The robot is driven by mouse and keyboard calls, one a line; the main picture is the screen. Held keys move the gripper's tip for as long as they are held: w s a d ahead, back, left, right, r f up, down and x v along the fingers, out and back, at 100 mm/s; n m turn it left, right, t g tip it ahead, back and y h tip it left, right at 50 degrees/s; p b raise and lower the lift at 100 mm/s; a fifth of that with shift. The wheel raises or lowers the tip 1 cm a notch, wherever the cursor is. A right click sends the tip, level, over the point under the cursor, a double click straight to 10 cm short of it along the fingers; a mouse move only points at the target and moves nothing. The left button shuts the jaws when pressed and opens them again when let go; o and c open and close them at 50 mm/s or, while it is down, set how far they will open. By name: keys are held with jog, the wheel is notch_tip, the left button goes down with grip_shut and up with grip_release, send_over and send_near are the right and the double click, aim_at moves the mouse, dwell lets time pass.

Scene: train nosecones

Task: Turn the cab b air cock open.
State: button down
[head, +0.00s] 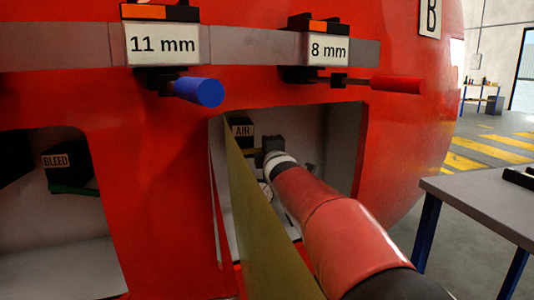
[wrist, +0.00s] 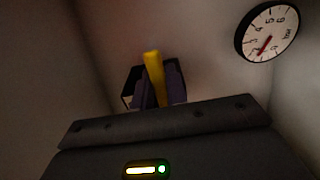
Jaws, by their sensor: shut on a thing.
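The cab B air cock, a dark box labelled AIR (head: 242,131), sits at the back of a white-walled recess in the red nosecone. Its yellow handle (wrist: 154,75) stands nearly upright in the wrist view; in the head view only a small bit of yellow shows beside my gripper (head: 268,150). In the wrist view my gripper (wrist: 158,92) has its two dark fingers closed on either side of the handle. The lower part of the handle and most of the cock body are hidden behind the fingers.
A round gauge (wrist: 267,31) hangs right of the cock. An olive door panel (head: 255,220) stands open close left of my arm. A blue-handled tool (head: 198,91) and a red-handled tool (head: 398,85) hang above. The BLEED box (head: 60,160) is in the left recess. A table (head: 490,200) stands right.

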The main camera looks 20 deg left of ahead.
jog(key=c, duration=1.4)
grip_release()
jog(key=shift+s, duration=0.1)
jog(key=b+v, duration=0.3)
jog(key=v, duration=0.4)
jog(key=shift+s, duration=0.3)
jog(key=shift+d, duration=0.2)
